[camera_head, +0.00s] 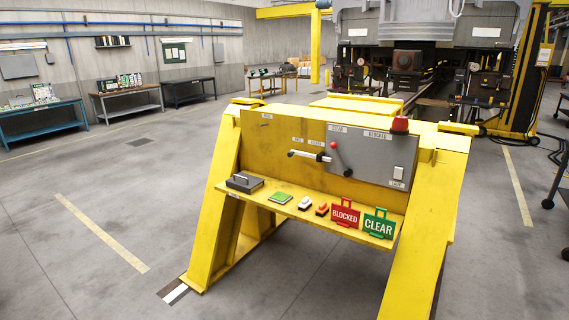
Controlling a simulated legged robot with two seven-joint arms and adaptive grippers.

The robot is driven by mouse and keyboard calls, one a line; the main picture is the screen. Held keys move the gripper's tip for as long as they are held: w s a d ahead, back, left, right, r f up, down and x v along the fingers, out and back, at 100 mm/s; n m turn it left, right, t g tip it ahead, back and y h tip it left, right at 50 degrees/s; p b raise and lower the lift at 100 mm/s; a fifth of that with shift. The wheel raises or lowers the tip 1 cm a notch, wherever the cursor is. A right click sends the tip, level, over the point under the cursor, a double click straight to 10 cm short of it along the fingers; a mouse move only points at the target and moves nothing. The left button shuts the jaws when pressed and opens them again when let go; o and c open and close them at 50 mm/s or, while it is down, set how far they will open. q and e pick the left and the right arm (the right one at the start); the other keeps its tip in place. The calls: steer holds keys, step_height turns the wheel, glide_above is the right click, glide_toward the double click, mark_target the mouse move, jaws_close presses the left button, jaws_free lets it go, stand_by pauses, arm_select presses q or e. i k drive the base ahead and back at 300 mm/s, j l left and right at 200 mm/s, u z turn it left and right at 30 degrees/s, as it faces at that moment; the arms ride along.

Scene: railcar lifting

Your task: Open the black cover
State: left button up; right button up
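A dark grey-black box-like piece with a handle on top (244,182) sits at the left end of the yellow stand's shelf (285,207). It looks like the black cover, and it appears shut. What lies under it is hidden. Neither of my grippers shows in the head view, and nothing touches the cover.
Right of the cover lie a green pad (281,198), small switches (305,203), a red BLOCKED sign (345,213) and a green CLEAR sign (379,224). The floor left of the stand is clear.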

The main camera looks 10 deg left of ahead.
mark_target(243, 183)
steer(key=i+j+u, duration=0.15)
steer(key=i+u, duration=0.2)
steer(key=i, duration=0.45)
steer(key=i+u, duration=0.4)
steer(key=i, duration=0.4)
